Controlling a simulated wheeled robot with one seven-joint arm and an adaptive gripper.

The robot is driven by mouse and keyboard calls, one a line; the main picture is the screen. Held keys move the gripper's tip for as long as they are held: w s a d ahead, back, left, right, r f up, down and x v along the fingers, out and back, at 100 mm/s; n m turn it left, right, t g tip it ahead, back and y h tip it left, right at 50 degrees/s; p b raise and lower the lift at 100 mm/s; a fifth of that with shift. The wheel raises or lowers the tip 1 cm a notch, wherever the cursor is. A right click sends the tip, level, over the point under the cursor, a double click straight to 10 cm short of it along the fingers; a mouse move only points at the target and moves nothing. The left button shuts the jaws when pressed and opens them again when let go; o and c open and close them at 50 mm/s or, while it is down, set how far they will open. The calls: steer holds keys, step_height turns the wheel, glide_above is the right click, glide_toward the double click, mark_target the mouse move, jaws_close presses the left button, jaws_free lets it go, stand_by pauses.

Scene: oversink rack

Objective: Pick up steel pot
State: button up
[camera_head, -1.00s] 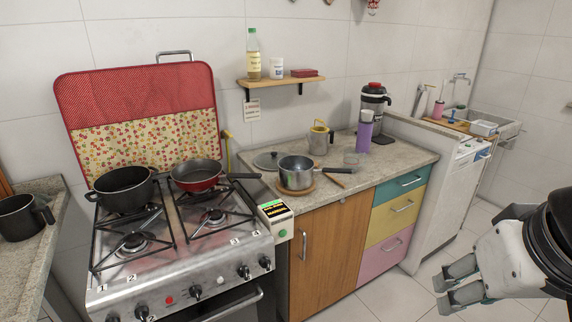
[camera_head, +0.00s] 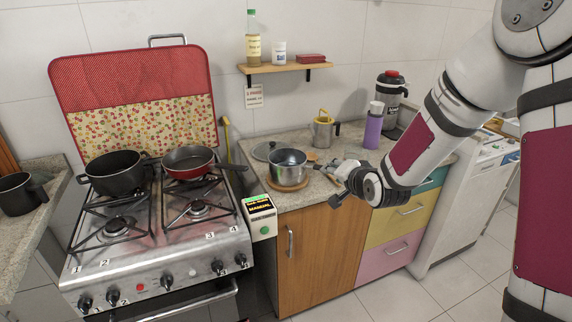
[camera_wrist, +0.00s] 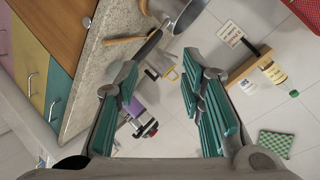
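The steel pot (camera_head: 287,162) stands upright on a round wooden trivet (camera_head: 288,184) on the counter, right of the stove. Its dark handle points right, toward my gripper, and is partly hidden in the head view. In the wrist view the pot (camera_wrist: 183,12) is cut off at the top edge, with its handle (camera_wrist: 151,43) pointing down toward the fingers. My gripper (camera_head: 337,184) is just right of the pot, near the counter's front edge, apart from the pot body. The wrist view shows the gripper (camera_wrist: 158,80) open, with nothing between its fingers.
A wooden utensil (camera_wrist: 122,40) lies beside the handle. A shelf (camera_head: 283,68) hangs above. The stove (camera_head: 160,225) holds a black pot (camera_head: 114,173) and a red pan (camera_head: 188,162).

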mark_target(320, 165)
steer(key=w+d+f+m+t, duration=0.1)
steer(key=w+f+m+t, duration=0.25)
steer(key=f+m, duration=0.25)
steer(key=w, duration=0.4)
steer(key=w+a+f, duration=0.1)
steer(key=w, duration=0.4)
steer(key=w+f, duration=0.1)
steer(key=w, duration=0.3)
steer(key=shift+w+a+f, duration=0.15)
steer(key=shift+w+a, duration=0.05)
steer(key=shift+a, duration=0.15)
steer(key=shift+c, duration=0.6)
jaws_close()
